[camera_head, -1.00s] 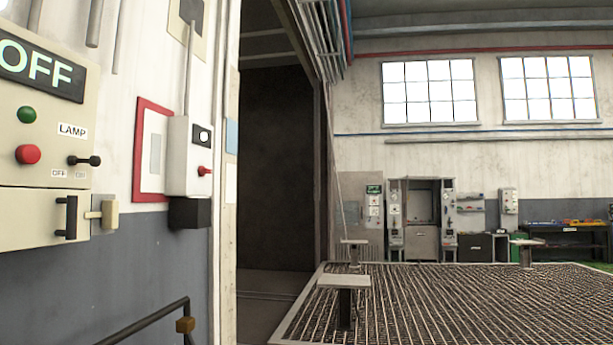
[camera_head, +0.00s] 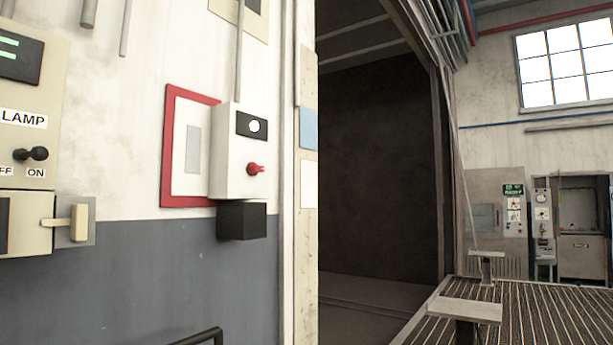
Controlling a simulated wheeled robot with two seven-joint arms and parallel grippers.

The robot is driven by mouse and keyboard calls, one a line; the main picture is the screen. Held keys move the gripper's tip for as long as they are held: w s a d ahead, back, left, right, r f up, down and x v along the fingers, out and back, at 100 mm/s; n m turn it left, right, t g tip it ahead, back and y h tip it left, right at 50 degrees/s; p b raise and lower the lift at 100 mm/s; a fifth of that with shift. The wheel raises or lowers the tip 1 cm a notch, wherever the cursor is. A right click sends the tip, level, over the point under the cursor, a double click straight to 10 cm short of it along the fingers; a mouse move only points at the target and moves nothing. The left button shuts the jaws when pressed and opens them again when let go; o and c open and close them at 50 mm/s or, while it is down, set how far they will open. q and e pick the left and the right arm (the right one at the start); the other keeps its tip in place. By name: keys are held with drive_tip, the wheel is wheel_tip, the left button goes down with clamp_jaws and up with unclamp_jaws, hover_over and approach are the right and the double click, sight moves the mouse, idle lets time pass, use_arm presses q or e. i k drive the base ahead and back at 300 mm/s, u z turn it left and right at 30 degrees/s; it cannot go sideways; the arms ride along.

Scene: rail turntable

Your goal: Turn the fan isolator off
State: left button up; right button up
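A white wall box (camera_head: 225,170) with a red knob (camera_head: 256,169) on its right-hand face hangs at the picture's centre left. A black plate with a white round spot (camera_head: 254,126) is above the knob. A black block (camera_head: 242,222) sits under the box. I cannot read any label naming it as the fan isolator. A cream panel (camera_head: 50,90) at the left edge carries a LAMP label (camera_head: 24,119) and a black switch (camera_head: 32,154) above an ON label. Neither of my grippers is in view.
A red-framed board (camera_head: 170,150) is on the wall behind the white box. A cream lever (camera_head: 80,222) juts from the panel's lower part. A dark rail (camera_head: 205,337) shows at the bottom. A dark doorway (camera_head: 380,170) and a grated platform (camera_head: 540,320) lie to the right.

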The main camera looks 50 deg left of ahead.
sight(253, 169)
drive_tip(key=i, duration=2.15)
drive_tip(key=u, duration=2)
